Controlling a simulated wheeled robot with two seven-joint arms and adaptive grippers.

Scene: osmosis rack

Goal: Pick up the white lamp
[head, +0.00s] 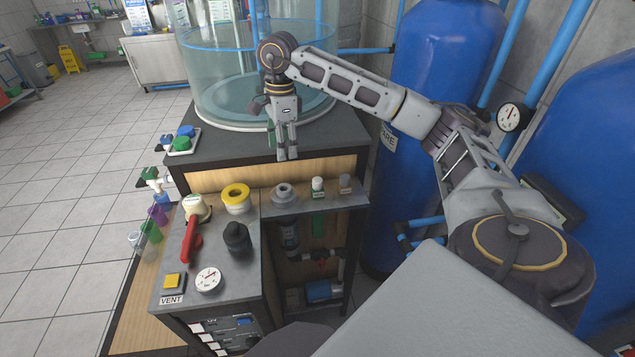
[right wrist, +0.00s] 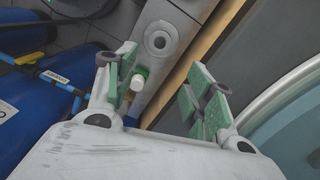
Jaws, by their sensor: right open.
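A small upright piece with a white top and green base (head: 318,186) stands on the narrow grey shelf; it looks like the white lamp. It also shows in the right wrist view (right wrist: 138,80), close beside the left-hand finger. My right gripper (head: 287,156) points down above the back of the shelf, left of the white piece and apart from it. In the right wrist view its green-padded fingers (right wrist: 160,95) are spread with nothing held between them. My left gripper is not in view.
A grey ring fitting (head: 283,194) and a grey-brown piece (head: 346,184) flank the white piece. Left are a yellow ring (head: 236,197), a red-handled valve (head: 192,235) and a gauge (head: 208,279). A glass tank (head: 215,85) stands behind; blue tanks (head: 440,60) stand right.

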